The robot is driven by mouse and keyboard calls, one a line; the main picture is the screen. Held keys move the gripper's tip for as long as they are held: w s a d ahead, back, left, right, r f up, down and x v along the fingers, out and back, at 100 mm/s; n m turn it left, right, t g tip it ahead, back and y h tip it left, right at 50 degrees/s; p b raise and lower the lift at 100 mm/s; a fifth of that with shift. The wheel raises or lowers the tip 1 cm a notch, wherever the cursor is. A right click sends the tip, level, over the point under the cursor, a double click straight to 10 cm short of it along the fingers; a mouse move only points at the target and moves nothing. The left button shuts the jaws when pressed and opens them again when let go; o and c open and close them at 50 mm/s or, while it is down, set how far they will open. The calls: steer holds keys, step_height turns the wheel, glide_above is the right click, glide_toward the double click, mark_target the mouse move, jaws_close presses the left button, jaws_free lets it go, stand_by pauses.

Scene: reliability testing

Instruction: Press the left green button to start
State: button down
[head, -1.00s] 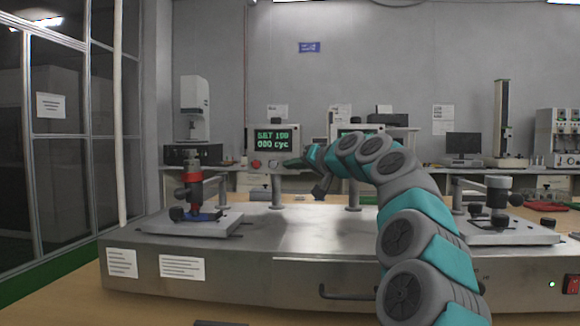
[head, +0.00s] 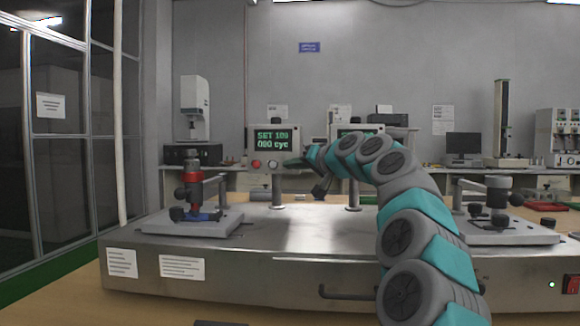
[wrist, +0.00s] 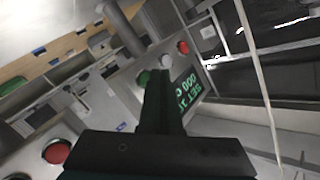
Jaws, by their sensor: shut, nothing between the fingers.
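The left control box (head: 264,150) stands on a post on the metal test bench; its green-lettered screen (head: 273,140) reads "SET 100 000 cyc". Below the screen are a red button (head: 256,164) and a white button (head: 273,164). In the wrist view the green button (wrist: 143,78) shows just left of my gripper's dark fingers (wrist: 159,72), beside the white button (wrist: 166,60) and red button (wrist: 183,47). My gripper is shut and empty, at the box's front. Whether it touches the button I cannot tell.
A second control box (head: 345,130) stands to the right, partly behind my arm; its red button (wrist: 57,151) shows in the wrist view. A fixture with a red and blue part (head: 193,190) sits at the bench's left, another fixture (head: 498,195) at its right.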

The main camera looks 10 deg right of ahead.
steer(key=shift+w, duration=0.2)
steer(key=shift+w+d+p, duration=0.1)
steer(key=shift+w+p, duration=0.1)
steer(key=shift+p, duration=0.15)
